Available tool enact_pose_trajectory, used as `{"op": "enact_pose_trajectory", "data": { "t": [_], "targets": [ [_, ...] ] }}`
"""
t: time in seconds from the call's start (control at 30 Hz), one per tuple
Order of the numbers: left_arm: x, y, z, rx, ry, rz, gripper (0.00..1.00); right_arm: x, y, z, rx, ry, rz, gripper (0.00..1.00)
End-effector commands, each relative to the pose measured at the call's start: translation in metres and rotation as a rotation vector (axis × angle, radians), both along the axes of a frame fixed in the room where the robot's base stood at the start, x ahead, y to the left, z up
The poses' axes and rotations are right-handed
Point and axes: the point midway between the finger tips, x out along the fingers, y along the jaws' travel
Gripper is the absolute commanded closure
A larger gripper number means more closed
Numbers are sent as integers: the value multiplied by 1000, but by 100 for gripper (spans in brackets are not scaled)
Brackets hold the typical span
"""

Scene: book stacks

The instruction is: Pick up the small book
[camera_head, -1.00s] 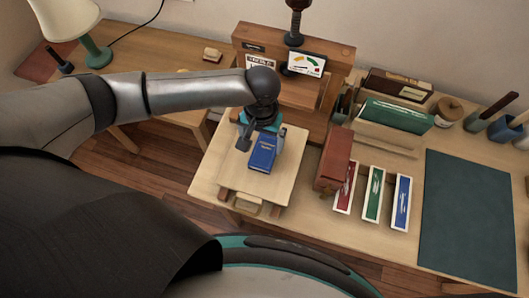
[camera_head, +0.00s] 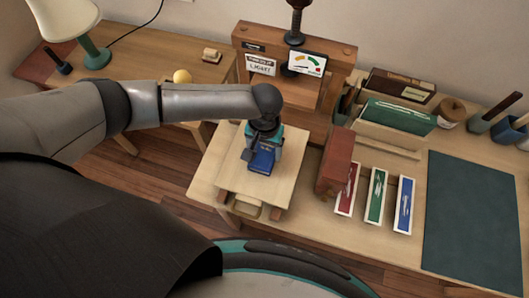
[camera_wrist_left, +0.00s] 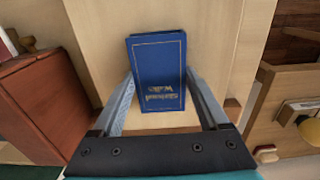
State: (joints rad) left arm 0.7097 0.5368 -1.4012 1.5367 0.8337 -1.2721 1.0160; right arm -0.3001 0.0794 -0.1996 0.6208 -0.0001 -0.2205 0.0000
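The small blue book (camera_head: 262,163) with gold lettering lies on a pale wooden board (camera_head: 233,180) in the head view. My left gripper (camera_head: 261,150) is just above it, pointing down and covering its upper part. In the left wrist view the book (camera_wrist_left: 158,70) lies between the two fingers of my left gripper (camera_wrist_left: 160,82). One finger runs along each long side, and the gripper looks open around the book. Whether the fingers touch its edges is hard to tell. My right gripper is not in view.
A reddish-brown block (camera_head: 335,165) and several narrow coloured trays stand to the right. A dark green mat (camera_head: 470,220) lies clear at the far right. A lamp (camera_head: 92,50) stands at the back left.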

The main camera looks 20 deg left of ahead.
Motion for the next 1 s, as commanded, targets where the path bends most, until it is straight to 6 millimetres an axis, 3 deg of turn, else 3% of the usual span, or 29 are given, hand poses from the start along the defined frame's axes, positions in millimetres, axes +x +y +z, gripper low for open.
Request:
{"op": "enact_pose_trajectory", "data": {
  "t": [0.07, 0.47, 0.77, 1.0],
  "targets": [
    [0, 0, 0, -1, 0, 0, 38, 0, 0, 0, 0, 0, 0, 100],
    [0, 0, 0, -1, 0, 0, 83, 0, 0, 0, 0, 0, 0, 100],
    [0, 0, 3, -1, -1, 0, 83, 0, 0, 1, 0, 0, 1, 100],
    [1, 0, 30, -2, -2, -1, 83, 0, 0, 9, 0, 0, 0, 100]
  ]
}}
